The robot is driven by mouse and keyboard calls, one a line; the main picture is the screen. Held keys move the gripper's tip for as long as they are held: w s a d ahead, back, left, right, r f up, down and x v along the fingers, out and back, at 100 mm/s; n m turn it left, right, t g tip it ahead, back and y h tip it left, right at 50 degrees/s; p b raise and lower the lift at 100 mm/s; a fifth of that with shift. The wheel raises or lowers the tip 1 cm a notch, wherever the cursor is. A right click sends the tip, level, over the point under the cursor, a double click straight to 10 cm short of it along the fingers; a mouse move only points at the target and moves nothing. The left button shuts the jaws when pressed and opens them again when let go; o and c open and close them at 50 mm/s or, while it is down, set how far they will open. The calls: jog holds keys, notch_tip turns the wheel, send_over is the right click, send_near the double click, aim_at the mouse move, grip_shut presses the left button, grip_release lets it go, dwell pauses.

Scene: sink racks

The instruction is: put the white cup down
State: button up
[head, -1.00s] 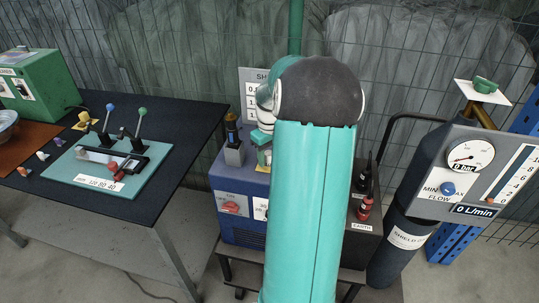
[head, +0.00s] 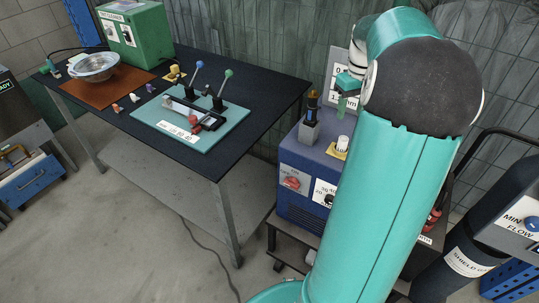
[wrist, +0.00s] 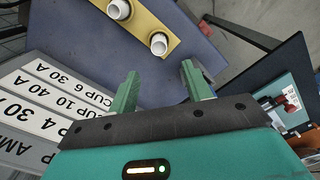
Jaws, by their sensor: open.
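Two small white cups sit on a yellow strip on the blue machine; one is at the top (wrist: 119,9) and one lower right (wrist: 158,44) in the wrist view. In the head view a white cup (head: 342,142) shows on the yellow strip (head: 336,153); the other cannot be made out there. I cannot tell which one the task names. My gripper (wrist: 160,88) is open, with nothing between its green fingers. It is apart from the cups. In the head view its fingers (head: 346,92) are above the strip, partly hidden by my arm.
The blue machine (head: 305,165) has a dark upright torch-like item (head: 310,118) beside the cup. A lettered sign board (wrist: 60,110) stands close to my gripper. The dark table (head: 260,92) with a teal lever board (head: 160,122) is to the left. A gas cylinder (head: 470,255) stands right.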

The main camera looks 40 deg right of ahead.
jog(key=w+a+r+n+t+h, duration=0.1)
jog(key=a+r, duration=0.2)
jog(key=a, duration=0.9)
jog(key=w+a+r+t+h, duration=0.1)
jog(key=a+r, duration=0.2)
jog(key=a, duration=0.9)
jog(key=s+a+f+t+y, duration=0.1)
jog(key=s+a, duration=0.3)
jog(key=a, duration=0.4)
jog(key=s+a+f+n+t+y, duration=0.1)
jog(key=s+a+f+t, duration=0.1)
jog(key=s+a, duration=0.3)
jog(key=a, duration=0.4)
jog(key=shift+s+n+t, duration=0.25)
jog(key=shift+n+t, duration=0.05)
jog(key=shift+a, duration=0.1)
jog(key=shift+c, duration=0.2)
